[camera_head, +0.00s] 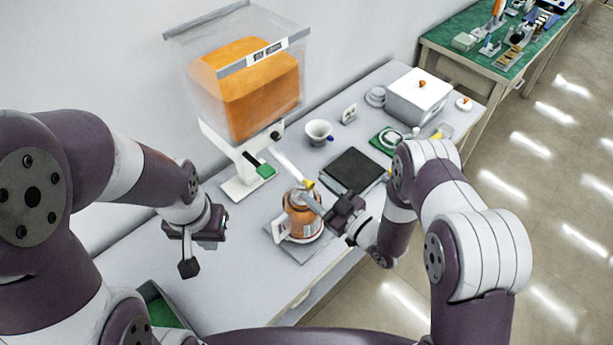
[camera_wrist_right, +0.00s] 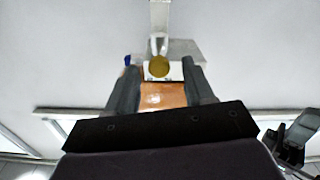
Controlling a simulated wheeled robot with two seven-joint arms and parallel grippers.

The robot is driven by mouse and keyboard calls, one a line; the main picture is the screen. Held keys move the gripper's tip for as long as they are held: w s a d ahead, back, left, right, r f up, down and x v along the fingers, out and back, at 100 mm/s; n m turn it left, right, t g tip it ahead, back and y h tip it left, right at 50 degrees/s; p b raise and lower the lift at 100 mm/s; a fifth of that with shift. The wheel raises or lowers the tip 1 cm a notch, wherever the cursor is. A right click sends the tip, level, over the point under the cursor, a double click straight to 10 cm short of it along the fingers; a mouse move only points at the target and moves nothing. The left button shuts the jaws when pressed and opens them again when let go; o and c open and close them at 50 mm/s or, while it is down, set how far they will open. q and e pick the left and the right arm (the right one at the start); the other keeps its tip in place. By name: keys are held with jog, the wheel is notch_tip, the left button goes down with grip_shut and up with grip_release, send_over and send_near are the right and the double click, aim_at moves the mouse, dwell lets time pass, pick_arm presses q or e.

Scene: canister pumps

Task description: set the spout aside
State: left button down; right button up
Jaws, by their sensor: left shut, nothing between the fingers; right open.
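The spout (camera_head: 291,166) is a white tube that slopes down from the dispenser's front to a yellow end above the orange canister (camera_head: 303,223). It also shows in the right wrist view (camera_wrist_right: 158,20), its yellow end facing me. My right gripper (camera_head: 308,199) is open at the canister's top, close to the yellow end. In the wrist view its fingers (camera_wrist_right: 160,85) stand either side of the yellow end and the orange canister, with gaps visible. My left gripper (camera_head: 188,268) is shut and empty, left of the dispenser base. The canister's top is partly hidden by my right gripper.
A clear hopper with orange contents (camera_head: 245,80) stands on a white stand (camera_head: 238,188) behind. A black tray (camera_head: 352,171), a white cup (camera_head: 318,131), a green item (camera_head: 385,143) and a white box (camera_head: 418,97) stand further right. The front left table is mostly clear.

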aim_at(312, 187)
jog(key=shift+p+x, duration=0.4)
jog(key=shift+x, duration=1.85)
grip_shut()
